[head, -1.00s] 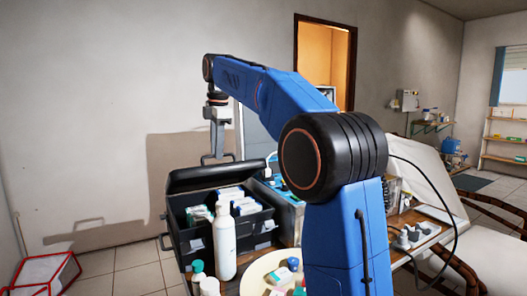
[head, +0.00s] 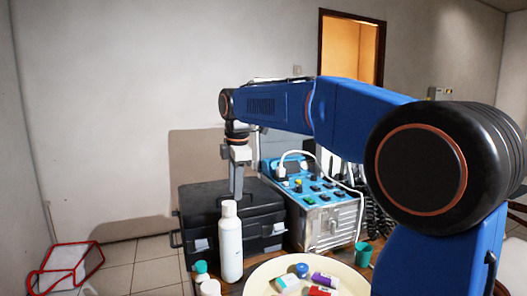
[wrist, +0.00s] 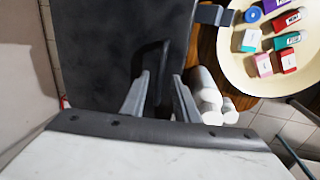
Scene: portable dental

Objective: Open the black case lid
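The black case (head: 190,240) stands on the wooden table, and its lid (head: 200,200) lies flat and shut in the head view. In the wrist view the dark lid (wrist: 95,40) fills the upper left, with a black loop handle (wrist: 165,52) standing up from it. My gripper (wrist: 161,76) points down at the lid, its two fingers apart, with part of the handle between them. I cannot tell whether they touch it. In the head view my gripper (head: 237,190) is above the lid, its tips partly hidden behind a white bottle.
The white bottle (head: 230,245) stands close in front of the case. A cream round tray (head: 258,280) with small coloured boxes is at front right. A blue-topped metal unit (head: 325,222) stands right beside the case. A red-edged white box (head: 65,270) sits on the floor at left.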

